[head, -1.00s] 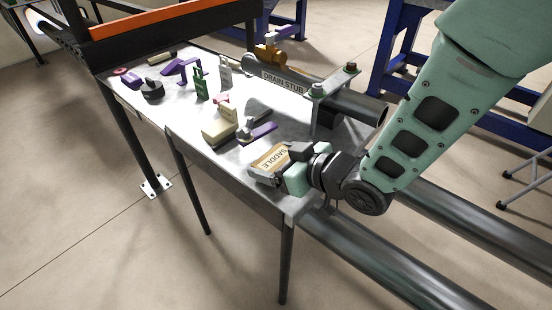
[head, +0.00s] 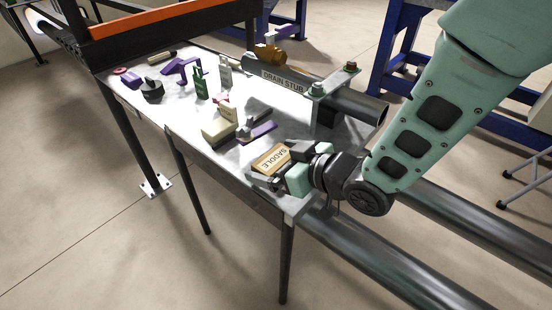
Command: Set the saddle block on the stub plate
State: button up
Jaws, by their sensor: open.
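The saddle block (head: 270,160) is a tan block marked SADDLE at the near right end of the white table. My gripper (head: 279,166) is open around it, with a dark finger on either side. I cannot tell whether the fingers touch it. The pipe labelled DRAIN STUB (head: 284,83) runs along the table's far right side, under a bolted bracket plate (head: 334,86). I cannot tell which surface is the stub plate.
The white table (head: 190,110) also carries a cream block (head: 219,131), a purple-handled tool (head: 258,132), a green tag (head: 199,85), a black knob (head: 152,90) and a brass valve (head: 270,54). Large pipes (head: 390,265) run below right. An orange-edged frame stands behind.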

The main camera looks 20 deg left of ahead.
jog(key=shift+p+v, duration=0.4)
jog(key=shift+v, duration=2.95)
jog(key=s+d+r+m+g+h, duration=0.1)
jog(key=s+d+r+m+h, duration=0.1)
jog(key=d, duration=0.5)
jog(key=s+d+r+m+g+h+p, duration=0.1)
jog(key=s+d+r+m+g+h, duration=0.1)
jog(key=s+d+h, duration=0.4)
jog(key=s+d+r+m+g+h+p, duration=0.1)
jog(key=s+d+r+m+g+h, duration=0.1)
jog(key=s+d, duration=0.4)
jog(key=d+r+h, duration=0.1)
jog(key=d+r, duration=0.1)
jog(key=d, duration=0.1)
jog(key=shift+s+r+h, duration=0.3)
jog(key=shift+r+h, duration=0.1)
